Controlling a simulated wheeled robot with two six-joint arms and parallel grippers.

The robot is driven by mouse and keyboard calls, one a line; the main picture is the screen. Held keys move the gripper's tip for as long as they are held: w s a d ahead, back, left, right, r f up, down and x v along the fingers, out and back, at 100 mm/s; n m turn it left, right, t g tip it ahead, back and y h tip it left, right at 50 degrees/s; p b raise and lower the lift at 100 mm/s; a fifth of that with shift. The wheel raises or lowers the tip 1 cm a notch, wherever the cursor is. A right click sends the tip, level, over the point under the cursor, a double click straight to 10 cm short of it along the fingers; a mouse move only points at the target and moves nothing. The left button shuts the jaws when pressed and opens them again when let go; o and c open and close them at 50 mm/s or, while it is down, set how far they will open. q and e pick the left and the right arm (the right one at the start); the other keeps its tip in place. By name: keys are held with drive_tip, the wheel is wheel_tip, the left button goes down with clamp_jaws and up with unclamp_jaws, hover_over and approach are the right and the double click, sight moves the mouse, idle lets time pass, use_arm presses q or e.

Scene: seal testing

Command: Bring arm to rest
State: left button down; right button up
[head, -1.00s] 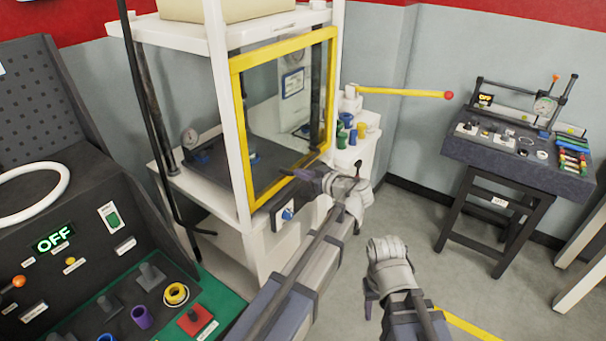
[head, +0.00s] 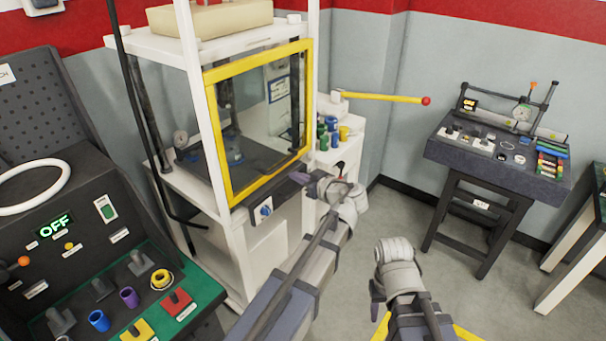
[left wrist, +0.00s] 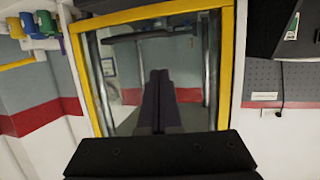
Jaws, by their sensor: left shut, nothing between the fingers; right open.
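My left arm reaches in from the bottom middle of the head view. Its gripper (head: 299,178) is near the lower right corner of the yellow-framed clear door (head: 211,130). In the left wrist view its dark fingers (left wrist: 158,82) are together with nothing between them, and they point at the clear pane inside the yellow frame (left wrist: 88,85). I cannot tell whether they touch it. My right gripper (head: 376,298) hangs low at the bottom middle of the head view, over the floor. It is open and empty, with its fingers partly hidden by its wrist.
A white press cabinet (head: 205,75) holds the door. A yellow lever with a red knob (head: 380,97) sticks out right of it. A control panel reading OFF (head: 55,226) stands at left. A dark bench with gauge (head: 480,160) stands at right. Grey floor lies between.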

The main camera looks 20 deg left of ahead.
use_arm(q)
drive_tip(key=s+d+f+m+g+h, duration=0.2)
drive_tip(key=s+d+f+m, duration=0.3)
drive_tip(key=s, duration=0.3)
drive_tip(key=s+d+f+m+g+h, duration=0.3)
drive_tip(key=s+d+f+m+h, duration=0.2)
drive_tip(key=s+d, duration=0.2)
drive_tip(key=s+d+f+m+g+h, duration=0.3)
drive_tip(key=s+d+f+m+h, duration=0.1)
drive_tip(key=s, duration=0.6)
drive_tip(key=shift+s+d+f+m, duration=0.2)
drive_tip(key=shift+d+f+m, duration=0.4)
drive_tip(key=shift+d+f, duration=0.3)
drive_tip(key=shift+d+r, duration=0.1)
